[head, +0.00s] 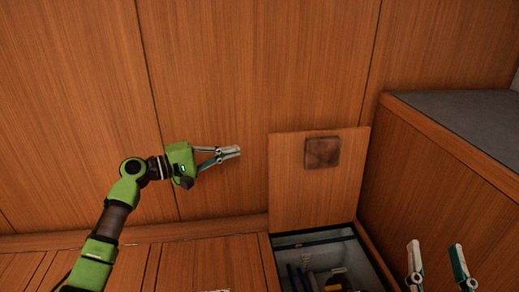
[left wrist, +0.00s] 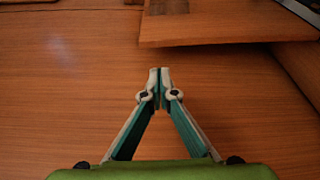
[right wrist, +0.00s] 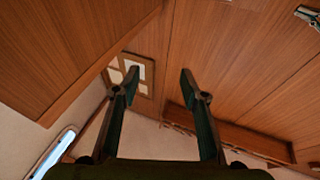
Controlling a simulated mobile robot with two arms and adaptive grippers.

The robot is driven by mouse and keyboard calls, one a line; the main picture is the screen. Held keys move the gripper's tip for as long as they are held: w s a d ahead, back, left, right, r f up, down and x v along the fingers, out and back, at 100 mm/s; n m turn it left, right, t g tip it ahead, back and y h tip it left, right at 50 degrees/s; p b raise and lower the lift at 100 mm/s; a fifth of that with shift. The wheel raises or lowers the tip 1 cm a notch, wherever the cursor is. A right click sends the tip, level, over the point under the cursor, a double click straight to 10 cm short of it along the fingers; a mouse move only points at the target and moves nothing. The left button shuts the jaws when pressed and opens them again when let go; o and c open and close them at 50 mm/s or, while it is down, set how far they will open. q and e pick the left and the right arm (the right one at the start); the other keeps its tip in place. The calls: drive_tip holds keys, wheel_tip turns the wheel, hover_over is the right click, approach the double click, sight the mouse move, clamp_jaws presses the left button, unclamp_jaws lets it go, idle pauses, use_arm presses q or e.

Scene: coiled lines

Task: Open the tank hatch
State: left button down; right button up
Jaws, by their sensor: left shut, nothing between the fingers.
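The tank hatch (head: 285,195) is a square wooden panel with a dark square patch (head: 322,152) near its top. It stands raised, close to upright, against the wooden wall, behind an open compartment (head: 325,262) in the floor. Its edge also shows at the top of the left wrist view (left wrist: 220,28). My left gripper (head: 238,151) is shut and empty, to the left of the hatch and apart from it. Its closed fingertips also show in the left wrist view (left wrist: 160,72). My right gripper (head: 436,248) is open and empty, at the lower right beside the compartment.
Dark pipes or lines and other items lie inside the compartment, too dim to make out. A wooden bench with a grey top (head: 465,115) stands at the right. The wooden wall (head: 250,60) behind my left gripper is bare.

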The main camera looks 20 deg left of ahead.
use_arm(q)
drive_tip(key=b+x, duration=0.1)
drive_tip(key=x, duration=0.8)
drive_tip(key=shift+w+b, duration=0.15)
drive_tip(key=shift+b, duration=0.15)
use_arm(e)
drive_tip(key=s+r+t+y, duration=0.1)
drive_tip(key=s+r+t, duration=0.3)
drive_tip(key=r, duration=0.3)
drive_tip(key=shift+s+r+y, duration=0.15)
drive_tip(key=shift+s+y, duration=0.05)
drive_tip(key=shift+y, duration=0.1)
use_arm(q)
drive_tip(key=shift+d, duration=0.15)
use_arm(e)
drive_tip(key=shift+d, duration=0.1)
